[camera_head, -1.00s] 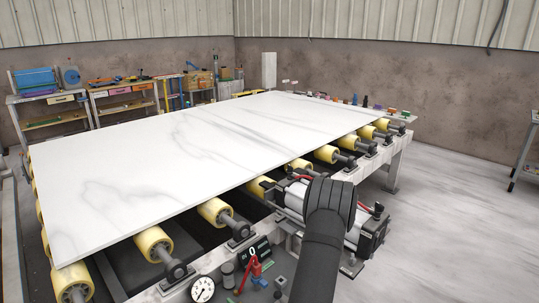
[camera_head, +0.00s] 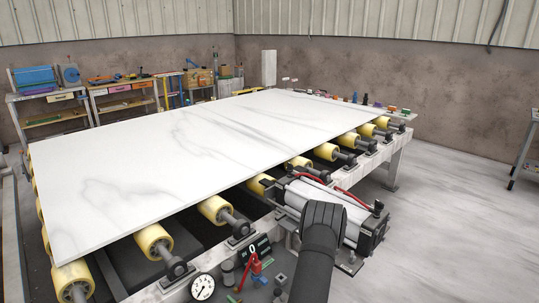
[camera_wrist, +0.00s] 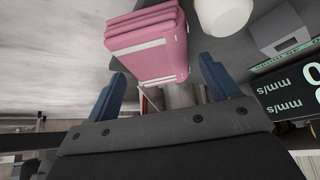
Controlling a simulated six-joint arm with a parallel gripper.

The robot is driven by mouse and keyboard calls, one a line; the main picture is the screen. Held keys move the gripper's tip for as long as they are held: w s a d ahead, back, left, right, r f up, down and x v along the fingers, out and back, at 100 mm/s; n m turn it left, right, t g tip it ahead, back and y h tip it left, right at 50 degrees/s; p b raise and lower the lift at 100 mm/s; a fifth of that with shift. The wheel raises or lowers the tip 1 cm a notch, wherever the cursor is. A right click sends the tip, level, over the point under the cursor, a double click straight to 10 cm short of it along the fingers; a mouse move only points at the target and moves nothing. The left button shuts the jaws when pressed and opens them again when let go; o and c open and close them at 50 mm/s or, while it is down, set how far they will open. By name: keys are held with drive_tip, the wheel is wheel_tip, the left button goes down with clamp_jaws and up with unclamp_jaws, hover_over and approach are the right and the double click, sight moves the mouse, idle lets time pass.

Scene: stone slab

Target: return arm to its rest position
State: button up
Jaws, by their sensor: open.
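My gripper (camera_wrist: 162,70) shows in the wrist view as two blue fingers spread wide apart, open, with nothing held between them. A pink ribbed block (camera_wrist: 150,58) lies beyond the fingertips; I cannot tell how far. In the head view my dark arm rises from the bottom edge, right of centre, and the gripper itself is hidden there. The white marble slab (camera_head: 190,150) lies flat on yellow rollers (camera_head: 215,209), clear of my arm.
A grey cylinder unit with red hoses (camera_head: 358,222) sits right behind my arm. A dial gauge (camera_head: 202,288) and a small display (camera_head: 258,248) stand at the frame's front. Tool benches (camera_head: 125,95) line the back left wall. Open floor (camera_head: 455,230) lies at right.

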wheel_tip(320, 180, up, 17)
drive_tip(key=shift+w+a+f+n+g+y, duration=0.1)
drive_tip(key=shift+a+f+n+g+y, duration=0.4)
drive_tip(key=shift+f+n, duration=1.15)
drive_tip(key=shift+w+a+f+n+g+y, duration=0.15)
drive_tip(key=shift+f+n+y, duration=0.75)
drive_tip(key=shift+f+n, duration=0.75)
drive_tip(key=shift+w+a+f+n+g+y, duration=0.1)
drive_tip(key=shift+a+f+n+g+y, duration=0.15)
drive_tip(key=shift+f+n+y, duration=0.9)
drive_tip(key=shift+f+h, duration=0.45)
drive_tip(key=shift+f, duration=0.3)
wheel_tip(320, 180, up, 9)
drive_tip(key=d+m+t+h, duration=0.1)
drive_tip(key=m+h, duration=0.2)
drive_tip(key=m, duration=0.5)
drive_tip(key=shift+s+d+t+h, duration=0.35)
drive_tip(key=shift+d+t+h, duration=0.05)
